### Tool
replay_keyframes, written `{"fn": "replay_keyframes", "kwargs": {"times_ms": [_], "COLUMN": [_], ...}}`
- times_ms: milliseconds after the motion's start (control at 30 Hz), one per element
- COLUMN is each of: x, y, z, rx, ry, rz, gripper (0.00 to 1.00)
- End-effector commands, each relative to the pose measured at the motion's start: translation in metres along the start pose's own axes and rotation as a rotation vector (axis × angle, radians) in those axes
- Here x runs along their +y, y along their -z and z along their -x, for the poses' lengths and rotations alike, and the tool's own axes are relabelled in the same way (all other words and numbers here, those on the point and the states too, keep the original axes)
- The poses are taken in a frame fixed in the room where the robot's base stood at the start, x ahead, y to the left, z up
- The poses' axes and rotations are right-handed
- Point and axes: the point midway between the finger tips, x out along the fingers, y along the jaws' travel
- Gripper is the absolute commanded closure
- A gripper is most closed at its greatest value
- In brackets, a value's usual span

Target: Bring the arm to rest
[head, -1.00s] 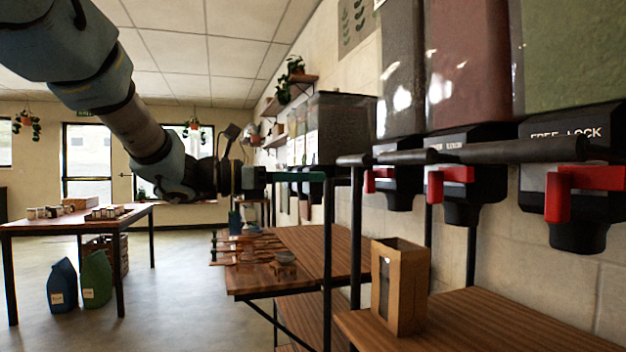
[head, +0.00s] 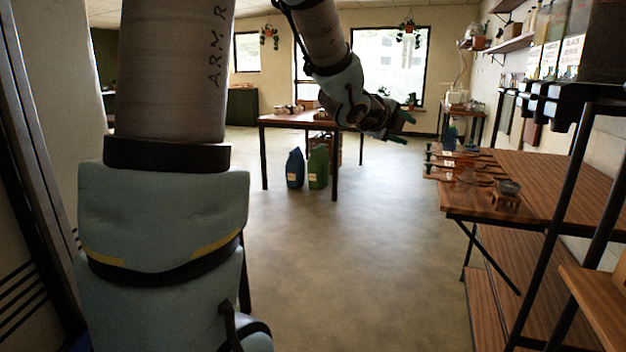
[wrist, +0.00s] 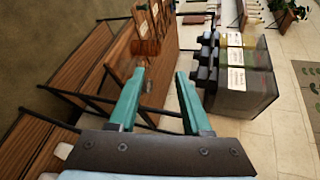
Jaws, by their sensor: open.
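My gripper (head: 404,128) hangs in the open air in the upper middle of the head view, above the floor aisle. Its two green fingers show in the wrist view (wrist: 160,74), spread apart with nothing between them. My arm fills the left and upper middle of the head view, bent, with the wrist angled down to the right. The gripper appears clear of the tables and shelves.
A wooden table (head: 292,119) with a blue bag (head: 295,169) and a green bag (head: 318,167) below stands behind. A wooden counter (head: 545,190) holding several tools and a small bowl (head: 509,187) runs along the right. Dispensers (wrist: 245,85) line the wall. The middle floor is clear.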

Motion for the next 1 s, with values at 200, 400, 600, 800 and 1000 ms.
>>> {"fn": "replay_keyframes", "kwargs": {"times_ms": [200,400,600,800,1000], "x": [0.116,0.209,0.251,0.259,0.259], "y": [-0.075,-0.069,-0.031,-0.017,-0.017], "z": [0.079,0.177,0.241,0.256,0.255], "rx": [-0.409,-0.844,-1.171,-1.265,-1.263], "ry": [-0.319,-0.506,-0.591,-0.608,-0.607], "rz": [0.795,1.507,1.955,2.072,2.069], "gripper": [0.51,0.51,0.51,0.51,0.51]}}
